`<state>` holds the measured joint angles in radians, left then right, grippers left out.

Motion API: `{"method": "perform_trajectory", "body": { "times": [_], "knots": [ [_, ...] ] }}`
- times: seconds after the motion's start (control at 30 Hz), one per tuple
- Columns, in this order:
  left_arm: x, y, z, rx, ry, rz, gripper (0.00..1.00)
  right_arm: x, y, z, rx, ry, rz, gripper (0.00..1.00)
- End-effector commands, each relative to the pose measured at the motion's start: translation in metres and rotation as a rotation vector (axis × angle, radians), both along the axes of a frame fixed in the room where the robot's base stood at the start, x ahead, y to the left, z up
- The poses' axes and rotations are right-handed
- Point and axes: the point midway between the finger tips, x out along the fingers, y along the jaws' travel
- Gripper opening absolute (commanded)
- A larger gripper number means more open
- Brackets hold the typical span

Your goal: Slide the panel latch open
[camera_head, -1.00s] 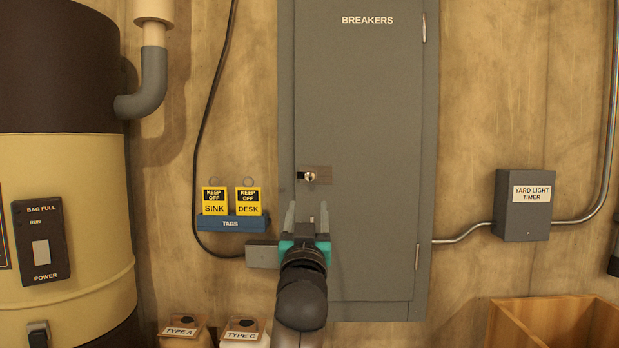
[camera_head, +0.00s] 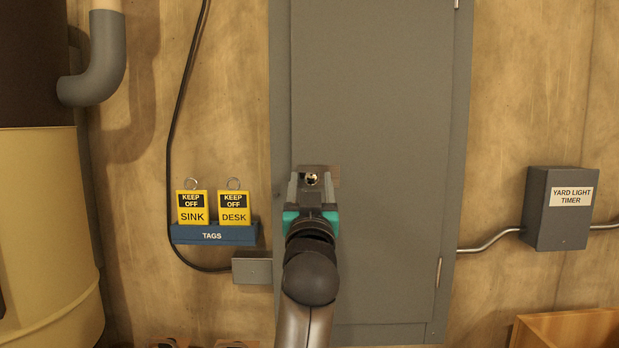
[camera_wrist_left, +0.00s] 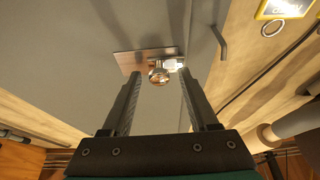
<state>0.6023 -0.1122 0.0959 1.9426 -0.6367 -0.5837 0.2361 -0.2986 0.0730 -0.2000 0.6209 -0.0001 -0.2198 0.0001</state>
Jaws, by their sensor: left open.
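The panel latch (camera_head: 312,179) is a small shiny knob on a metal plate at the left edge of the grey breaker panel door (camera_head: 385,120). It also shows in the left wrist view as a round knob (camera_wrist_left: 159,75) on a brownish plate (camera_wrist_left: 133,60). My left gripper (camera_head: 311,183) is open at the latch in the head view. In the left wrist view its two fingers (camera_wrist_left: 160,88) lie on either side of the knob, with gaps beside it. I cannot tell whether a finger touches the plate. My right gripper is not in view.
Left of the panel, a blue tag holder (camera_head: 213,236) carries two yellow tags, above a small grey box (camera_head: 252,270). A yard light timer box (camera_head: 558,210) is on the wall at right, with a wooden crate (camera_head: 568,328) below. A tan tank (camera_head: 45,230) stands at far left.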

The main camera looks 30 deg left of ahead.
Motion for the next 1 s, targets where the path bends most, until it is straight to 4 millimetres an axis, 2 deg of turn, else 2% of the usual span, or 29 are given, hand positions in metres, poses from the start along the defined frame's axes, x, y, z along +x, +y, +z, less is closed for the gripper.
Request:
{"method": "perform_trajectory", "body": {
  "times": [0.37,0.87,0.9,1.0],
  "knots": [
    [-0.0004,-0.0009,0.0011,0.000,0.000,0.000,0.59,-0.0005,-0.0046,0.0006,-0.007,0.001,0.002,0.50],
    [-0.0004,-0.0008,0.0009,0.000,0.001,0.000,0.03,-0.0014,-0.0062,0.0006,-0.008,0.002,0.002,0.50],
    [-0.0004,-0.0008,0.0009,0.000,0.001,0.000,0.00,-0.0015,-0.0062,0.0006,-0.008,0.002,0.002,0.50],
    [-0.0003,-0.0007,0.0009,0.000,0.001,0.000,0.00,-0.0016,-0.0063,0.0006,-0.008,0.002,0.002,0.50]
  ]
}}
